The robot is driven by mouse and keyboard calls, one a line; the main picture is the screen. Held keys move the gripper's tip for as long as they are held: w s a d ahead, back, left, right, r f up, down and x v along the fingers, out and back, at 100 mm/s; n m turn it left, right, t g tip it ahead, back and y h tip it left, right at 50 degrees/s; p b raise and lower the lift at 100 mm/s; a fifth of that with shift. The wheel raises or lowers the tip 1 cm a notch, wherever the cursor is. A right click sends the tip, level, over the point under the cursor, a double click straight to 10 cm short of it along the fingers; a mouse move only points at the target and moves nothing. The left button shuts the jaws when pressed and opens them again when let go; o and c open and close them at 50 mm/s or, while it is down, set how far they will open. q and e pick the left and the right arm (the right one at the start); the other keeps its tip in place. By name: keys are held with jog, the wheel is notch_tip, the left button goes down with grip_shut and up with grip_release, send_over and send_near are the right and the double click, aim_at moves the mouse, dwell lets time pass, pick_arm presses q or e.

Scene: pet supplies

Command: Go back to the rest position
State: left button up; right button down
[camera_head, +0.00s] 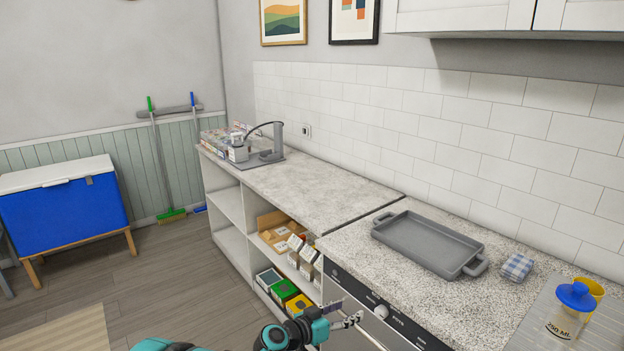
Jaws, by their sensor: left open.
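My left gripper (347,314) shows at the bottom middle of the head view, at the end of my teal and dark arm. It is open, and I see nothing held between its fingers. It is in front of the oven's control panel (392,319) and to the right of the low shelves. My right gripper is not in view.
A grey tray (393,242), a blue checked cloth (517,267) and a blue-lidded measuring container (568,314) stand on the counter. Boxes (284,290) fill the low shelves near my left arm. The middle floor is clear.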

pick_arm(q)
jog(key=s+a+r+n+g+y, duration=0.1)
jog(key=s+a+r+n+y, duration=0.35)
jog(key=s+a, duration=0.75)
jog(key=s+a+f+n+g+y, duration=0.1)
jog(key=s+a+n+y, duration=0.2)
jog(key=s+a+y, duration=0.4)
jog(key=s+a, duration=0.8)
jog(key=s, duration=0.2)
jog(key=shift+s+f+g, duration=0.3)
jog(key=shift+s, duration=0.1)
